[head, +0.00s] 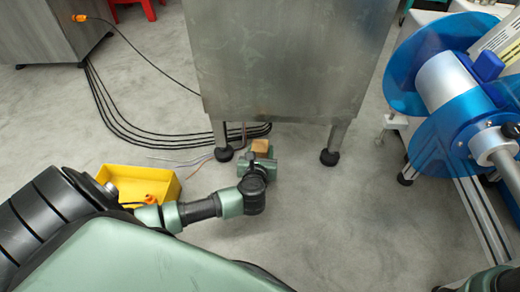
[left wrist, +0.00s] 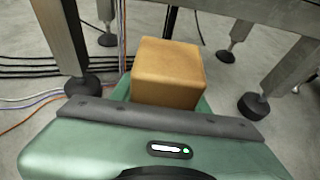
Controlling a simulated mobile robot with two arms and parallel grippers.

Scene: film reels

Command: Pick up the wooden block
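The wooden block (head: 260,146) is a small light-brown cube at the far end of my left gripper (head: 259,158), near the floor in front of the metal cabinet. In the left wrist view the wooden block (left wrist: 168,72) stands large just beyond the gripper's grey edge, which hides its lower part. Green parts of my left gripper (left wrist: 165,101) show at the block's lower left and right. The fingertips are hidden, so I cannot tell whether they close on the block or whether it touches the floor. My right gripper is not in view.
A metal cabinet (head: 288,60) on legs stands just behind the block, with black cables (head: 105,105) on the floor to its left. A yellow bin (head: 120,177) sits left of my gripper. A blue reel machine (head: 440,135) stands at right. Floor between is clear.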

